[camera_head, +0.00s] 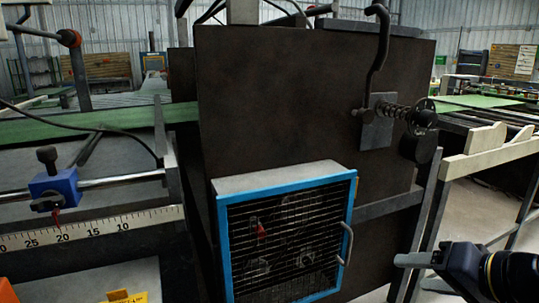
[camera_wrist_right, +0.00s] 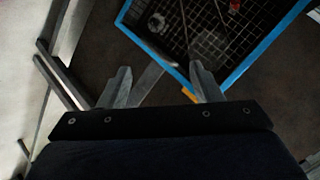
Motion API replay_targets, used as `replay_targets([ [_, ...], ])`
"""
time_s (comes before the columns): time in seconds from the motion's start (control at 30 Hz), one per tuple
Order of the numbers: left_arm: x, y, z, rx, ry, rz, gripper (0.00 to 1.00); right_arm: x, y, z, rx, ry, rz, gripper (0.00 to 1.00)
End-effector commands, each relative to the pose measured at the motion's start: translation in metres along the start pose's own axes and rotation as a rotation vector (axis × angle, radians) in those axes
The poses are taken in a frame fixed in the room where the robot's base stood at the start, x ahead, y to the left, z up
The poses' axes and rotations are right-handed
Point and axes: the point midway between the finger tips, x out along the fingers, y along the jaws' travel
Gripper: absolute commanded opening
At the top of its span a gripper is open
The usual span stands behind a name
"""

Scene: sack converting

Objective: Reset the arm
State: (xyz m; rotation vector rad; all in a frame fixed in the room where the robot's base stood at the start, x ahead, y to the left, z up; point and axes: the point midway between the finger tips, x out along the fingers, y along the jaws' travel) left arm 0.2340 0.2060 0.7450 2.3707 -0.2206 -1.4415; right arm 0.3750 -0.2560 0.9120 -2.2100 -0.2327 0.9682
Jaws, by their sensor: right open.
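My right gripper (camera_head: 412,259) comes in at the lower right of the head view, pointing left, apart from the machine. In the right wrist view its two fingers (camera_wrist_right: 160,88) are spread with nothing between them. Beyond them shows the blue-framed mesh guard door (camera_wrist_right: 225,74). In the head view this guard door (camera_head: 220,250) is on the front of a dark machine housing (camera_head: 290,90) and looks shut, with a grey handle (camera_head: 346,244) on its right side. My left gripper is not in view.
A spring-loaded lever (camera_head: 378,50) sticks out at the housing's upper right. A ruler scale (camera_head: 90,232) and a rod with a blue clamp (camera_head: 54,188) are at left. A roller conveyor frame (camera_head: 490,160) stands at right. Bare floor (camera_head: 480,217) shows beneath it.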

Motion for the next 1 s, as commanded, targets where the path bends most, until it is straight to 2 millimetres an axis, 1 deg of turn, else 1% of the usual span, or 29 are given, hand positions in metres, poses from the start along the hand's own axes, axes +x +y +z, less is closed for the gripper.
replay_targets([
  [0.03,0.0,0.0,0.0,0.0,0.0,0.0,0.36,0.003,0.009,0.033,-0.031,-0.041,0.032,0.58],
  [0.1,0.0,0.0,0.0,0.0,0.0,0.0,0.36,0.006,0.023,0.069,-0.071,-0.09,0.078,0.58],
  [0.2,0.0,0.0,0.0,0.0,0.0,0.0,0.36,0.01,0.042,0.112,-0.122,-0.147,0.131,0.58],
  [0.27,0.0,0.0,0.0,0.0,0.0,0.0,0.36,0.012,0.053,0.135,-0.153,-0.177,0.159,0.58],
  [0.3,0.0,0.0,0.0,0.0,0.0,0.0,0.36,0.013,0.06,0.15,-0.173,-0.196,0.176,0.58],
  [0.47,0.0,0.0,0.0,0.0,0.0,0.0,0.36,0.017,0.088,0.203,-0.25,-0.264,0.238,0.58],
  [0.5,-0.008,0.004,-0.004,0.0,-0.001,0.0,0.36,0.012,0.086,0.205,-0.262,-0.272,0.248,0.58],
  [0.53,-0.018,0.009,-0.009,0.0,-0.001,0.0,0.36,0.004,0.075,0.196,-0.258,-0.268,0.247,0.58],
  [0.77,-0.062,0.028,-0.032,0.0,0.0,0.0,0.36,-0.026,0.04,0.17,-0.255,-0.268,0.246,0.58],
  [0.87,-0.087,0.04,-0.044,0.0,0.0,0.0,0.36,-0.043,0.02,0.155,-0.254,-0.268,0.245,0.58],
  [0.97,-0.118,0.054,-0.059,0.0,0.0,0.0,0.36,-0.064,-0.005,0.138,-0.254,-0.268,0.245,0.58],
  [1.0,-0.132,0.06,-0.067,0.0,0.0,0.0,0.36,-0.074,-0.017,0.13,-0.254,-0.268,0.245,0.58],
])
